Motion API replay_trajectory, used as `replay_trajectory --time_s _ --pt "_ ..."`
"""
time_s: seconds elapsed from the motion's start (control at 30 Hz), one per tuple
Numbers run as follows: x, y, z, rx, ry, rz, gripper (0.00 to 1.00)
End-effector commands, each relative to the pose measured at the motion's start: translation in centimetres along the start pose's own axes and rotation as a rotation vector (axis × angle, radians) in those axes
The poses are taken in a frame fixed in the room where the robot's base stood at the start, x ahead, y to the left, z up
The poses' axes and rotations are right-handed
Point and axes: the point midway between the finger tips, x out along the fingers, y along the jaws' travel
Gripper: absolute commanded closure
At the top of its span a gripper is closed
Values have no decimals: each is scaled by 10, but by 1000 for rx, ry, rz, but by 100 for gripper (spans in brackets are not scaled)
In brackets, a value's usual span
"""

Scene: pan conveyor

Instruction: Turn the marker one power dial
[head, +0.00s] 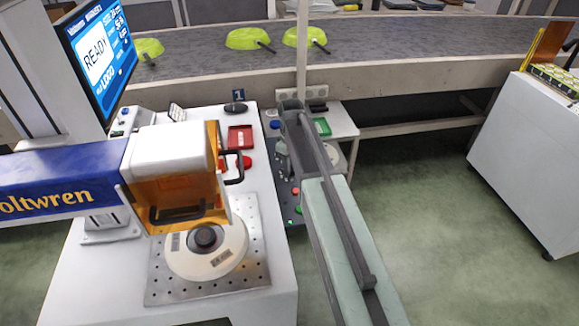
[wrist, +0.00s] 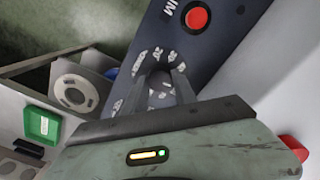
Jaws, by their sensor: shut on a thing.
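The dark blue control panel (head: 287,205) stands beside the white marking station with the number 1 sign (head: 238,95). In the wrist view the panel (wrist: 215,50) shows white scale marks around the power dial (wrist: 159,98). My gripper (wrist: 160,85) is shut on the dial, with one finger on each side of it. The fingers hide much of the dial and part of its scale, so I cannot read its setting. In the head view my arm hides the dial.
A red button (wrist: 197,18) sits on the panel near the dial. The orange-shielded marker head (head: 180,185) stands over a round disc (head: 195,262) at left. A green tray (head: 322,126) and red tray (head: 240,138) lie nearby. Green floor at right is clear.

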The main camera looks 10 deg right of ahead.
Motion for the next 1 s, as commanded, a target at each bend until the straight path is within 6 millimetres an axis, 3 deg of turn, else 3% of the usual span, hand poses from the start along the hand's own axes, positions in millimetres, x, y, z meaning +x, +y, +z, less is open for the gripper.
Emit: replay_trajectory --time_s 0.3,0.8,0.83,0.9,1.0 --pt "0 0 -1 -97 3 1 100" --pt "0 0 -1 -110 3 1 100" --pt "0 0 -1 -110 3 1 59" --pt "0 0 -1 -110 3 1 45" --pt "0 0 -1 -109 2 1 45"
